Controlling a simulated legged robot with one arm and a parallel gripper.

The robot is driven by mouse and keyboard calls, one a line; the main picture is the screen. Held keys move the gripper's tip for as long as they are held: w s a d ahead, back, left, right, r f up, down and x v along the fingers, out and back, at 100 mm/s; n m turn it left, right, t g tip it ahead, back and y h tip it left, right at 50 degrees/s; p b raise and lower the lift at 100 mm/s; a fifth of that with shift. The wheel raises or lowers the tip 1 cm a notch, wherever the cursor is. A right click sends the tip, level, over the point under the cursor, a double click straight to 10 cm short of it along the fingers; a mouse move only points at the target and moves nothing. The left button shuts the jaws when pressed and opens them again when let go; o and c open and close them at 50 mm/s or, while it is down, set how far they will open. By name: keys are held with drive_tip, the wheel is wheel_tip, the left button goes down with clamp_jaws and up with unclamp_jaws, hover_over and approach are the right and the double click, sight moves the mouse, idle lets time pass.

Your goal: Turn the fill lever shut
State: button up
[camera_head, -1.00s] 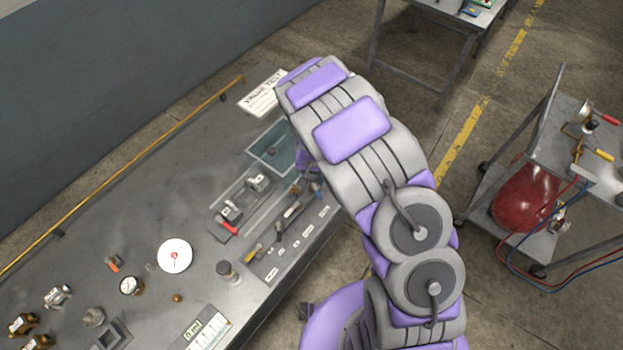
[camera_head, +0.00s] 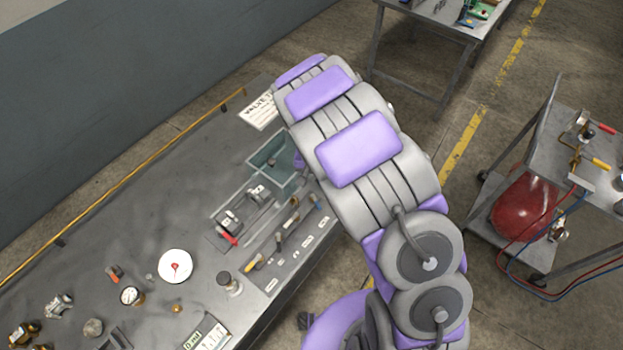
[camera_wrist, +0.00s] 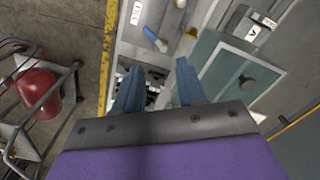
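My gripper (camera_wrist: 157,75) shows in the wrist view with its two blue fingers apart and nothing clearly held between them. In the head view my arm hides it. A blue-handled lever (camera_wrist: 154,38) lies beyond the fingertips in the wrist view, apart from them. A teal water tank (camera_wrist: 212,72) with a pale rim is to the right of the fingers; it also shows in the head view (camera_head: 257,147). A red-handled lever (camera_head: 228,240) sits on a small valve on the bench. I cannot read which lever is marked fill.
The grey bench (camera_head: 130,205) holds a white dial (camera_head: 175,266), a gauge (camera_head: 131,296) and several fittings. A row of labelled tools lies along its near edge. A cart (camera_head: 600,185) with a red tank (camera_head: 524,212) and hoses stands at right. The floor between is clear.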

wheel_tip(320, 180, up, 6)
drive_tip(key=p, duration=0.1)
idle(0.7)
idle(0.5)
wheel_tip(320, 180, up, 17)
drive_tip(key=shift+b, duration=0.45)
